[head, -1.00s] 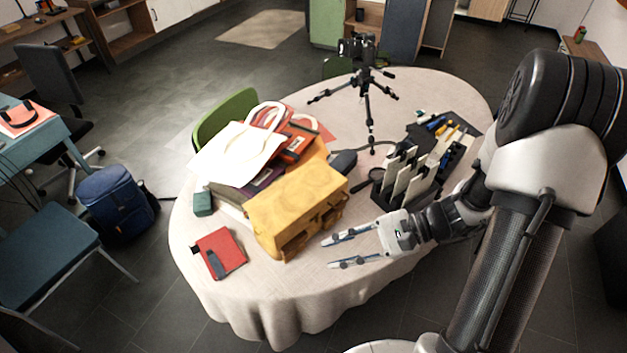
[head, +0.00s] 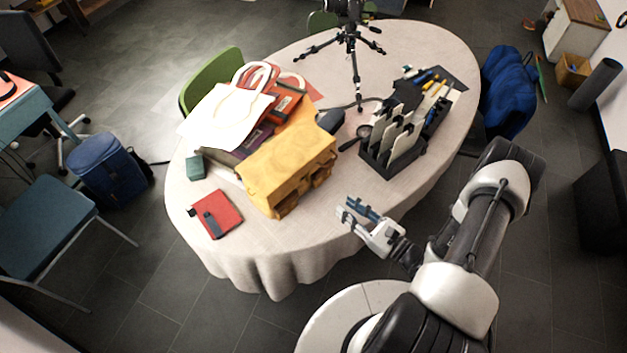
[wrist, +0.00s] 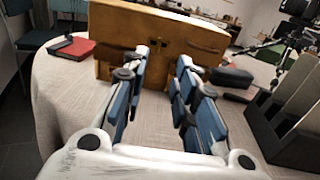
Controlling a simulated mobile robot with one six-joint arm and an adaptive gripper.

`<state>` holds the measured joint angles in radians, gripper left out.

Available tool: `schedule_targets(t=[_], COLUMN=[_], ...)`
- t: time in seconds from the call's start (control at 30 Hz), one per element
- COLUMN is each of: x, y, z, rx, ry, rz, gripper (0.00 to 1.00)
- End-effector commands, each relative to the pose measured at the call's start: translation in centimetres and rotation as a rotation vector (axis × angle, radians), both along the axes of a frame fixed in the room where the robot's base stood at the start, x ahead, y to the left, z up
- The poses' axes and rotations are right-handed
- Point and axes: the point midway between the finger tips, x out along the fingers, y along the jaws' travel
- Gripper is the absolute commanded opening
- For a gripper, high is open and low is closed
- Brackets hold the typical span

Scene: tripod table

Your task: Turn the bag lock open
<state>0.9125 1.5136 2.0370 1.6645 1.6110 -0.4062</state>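The yellow-tan leather bag (head: 290,165) lies on the round table among piled items. In the wrist view its front face (wrist: 120,22) is ahead of my gripper. A small T-shaped brass lock (wrist: 158,43) shows on the upper middle of that face, between my fingertips in the picture. In the head view the lock is too small to make out. My gripper (head: 350,208) is to the right of the bag, apart from it and pointing towards it. In the wrist view my gripper (wrist: 164,58) is open, with nothing between its blue-padded fingers.
The cream-covered table (head: 300,240) has bare cloth in front of the bag. A black file organizer (head: 395,160) stands to the right. A camera tripod (head: 352,60) stands behind. A red notebook (head: 217,213) lies left of the bag, and a white tote (head: 225,118) behind it.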

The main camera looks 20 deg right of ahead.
Motion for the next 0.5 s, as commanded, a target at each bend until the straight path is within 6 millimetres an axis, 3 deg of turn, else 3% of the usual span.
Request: schedule_targets(t=[0.5], x=[9.0], y=[5.8], z=[0.0], rx=[-0.002], ry=[-0.004], rz=[0.009], gripper=[0.27])
